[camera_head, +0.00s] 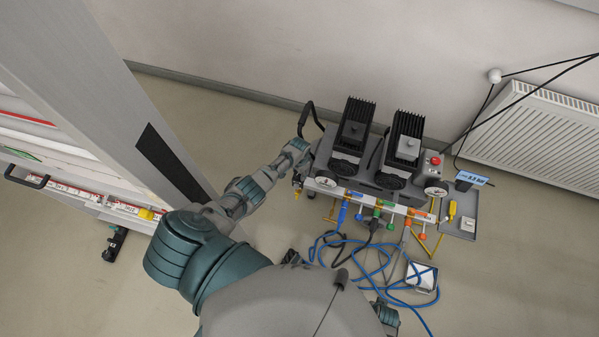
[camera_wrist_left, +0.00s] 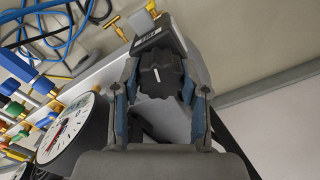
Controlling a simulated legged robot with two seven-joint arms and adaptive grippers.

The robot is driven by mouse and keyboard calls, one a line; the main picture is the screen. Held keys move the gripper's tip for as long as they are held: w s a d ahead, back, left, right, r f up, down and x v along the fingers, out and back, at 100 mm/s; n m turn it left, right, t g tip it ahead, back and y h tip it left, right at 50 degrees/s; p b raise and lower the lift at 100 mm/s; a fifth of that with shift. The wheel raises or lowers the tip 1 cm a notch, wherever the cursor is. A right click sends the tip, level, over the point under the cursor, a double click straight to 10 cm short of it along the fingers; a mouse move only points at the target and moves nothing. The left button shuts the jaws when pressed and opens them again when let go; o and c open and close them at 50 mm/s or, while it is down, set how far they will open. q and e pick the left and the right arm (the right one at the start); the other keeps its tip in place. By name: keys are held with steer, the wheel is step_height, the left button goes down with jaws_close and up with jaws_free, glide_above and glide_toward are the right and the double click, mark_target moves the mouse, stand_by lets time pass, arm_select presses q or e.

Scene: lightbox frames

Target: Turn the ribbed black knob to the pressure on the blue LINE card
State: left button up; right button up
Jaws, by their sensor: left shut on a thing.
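The ribbed black knob (camera_wrist_left: 160,72) with a white mark shows in the left wrist view, between the two fingers of my left gripper (camera_head: 297,158). The gripper is shut on it at the left end of the grey compressor unit (camera_head: 376,182). In the head view the gripper hides the knob. A white dial gauge (camera_wrist_left: 68,130) with a needle is beside the gripper; it also shows in the head view (camera_head: 325,182). The blue LINE card (camera_head: 471,178) stands at the unit's right end; its small print seems to read 3.1 bar.
A second gauge (camera_head: 436,191) and a red button (camera_head: 435,161) sit at the unit's right. Blue hoses (camera_head: 345,250) lie tangled on the floor in front. A drawer cabinet (camera_head: 75,150) stands left, a radiator (camera_head: 535,135) right.

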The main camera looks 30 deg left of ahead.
arm_select(q)
steer(key=shift+s+f, duration=0.2)
steer(key=shift+s, duration=0.1)
steer(key=o, duration=1.1)
steer(key=shift+r, duration=0.1)
steer(key=shift+o, duration=0.2)
steer(key=shift+w, duration=0.1)
steer(key=shift+w+r, duration=0.1)
steer(key=shift+r, duration=0.1)
steer(key=shift+r, duration=0.25)
step_height(320, 180, up, 7)
steer(key=shift+f, duration=0.2)
